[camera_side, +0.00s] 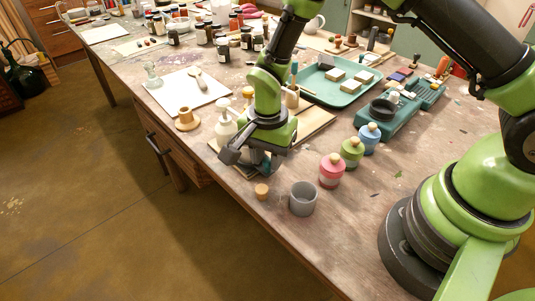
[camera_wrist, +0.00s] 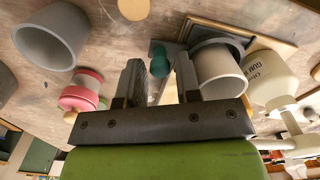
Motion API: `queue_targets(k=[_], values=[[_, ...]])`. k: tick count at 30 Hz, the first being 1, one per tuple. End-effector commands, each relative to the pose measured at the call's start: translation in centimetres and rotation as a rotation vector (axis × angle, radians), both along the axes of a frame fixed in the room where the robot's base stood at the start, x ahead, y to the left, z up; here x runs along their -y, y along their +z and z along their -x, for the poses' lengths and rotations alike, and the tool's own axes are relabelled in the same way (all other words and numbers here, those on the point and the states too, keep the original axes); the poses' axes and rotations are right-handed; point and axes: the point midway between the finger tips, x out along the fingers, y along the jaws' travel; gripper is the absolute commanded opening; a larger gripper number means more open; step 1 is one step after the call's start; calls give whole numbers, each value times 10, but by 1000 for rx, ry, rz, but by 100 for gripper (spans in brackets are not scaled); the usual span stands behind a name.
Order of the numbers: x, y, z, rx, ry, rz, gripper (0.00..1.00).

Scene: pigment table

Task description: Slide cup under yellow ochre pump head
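A grey cup (camera_side: 303,198) stands upright near the table's front edge, right of my gripper (camera_side: 250,155) in the side view. It also shows at the upper left of the wrist view (camera_wrist: 48,38). A second grey cup (camera_wrist: 222,72) is beside my right finger in the wrist view; contact is unclear, and my gripper hides it in the side view. My gripper (camera_wrist: 158,80) is open, with a small teal object (camera_wrist: 160,62) visible through the gap. A pump with a yellow top (camera_side: 248,92) is behind my gripper. A white pump bottle (camera_side: 225,128) stands to its left.
A labelled white bottle (camera_wrist: 270,80) is close to the second cup. Pink (camera_side: 332,171), green (camera_side: 352,152) and blue (camera_side: 370,137) jars stand to the right. A small cork-like piece (camera_side: 262,191) lies near the front edge. A teal tray (camera_side: 350,98) is behind.

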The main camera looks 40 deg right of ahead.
Motion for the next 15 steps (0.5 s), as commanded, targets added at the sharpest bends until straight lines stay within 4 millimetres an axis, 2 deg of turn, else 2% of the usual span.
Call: queue_targets(k=[2, 3, 6, 7, 11, 15], values=[[0, 0, 0, 0, 0, 0, 31], [0, 0, 0, 0, 0, 0, 26], [0, 0, 0, 0, 0, 0, 4], [0, 0, 0, 0, 1, 0, 0], [0, 0, 0, 0, 0, 0, 0], [17, 0, -1, -1, -5, 0, 0]])
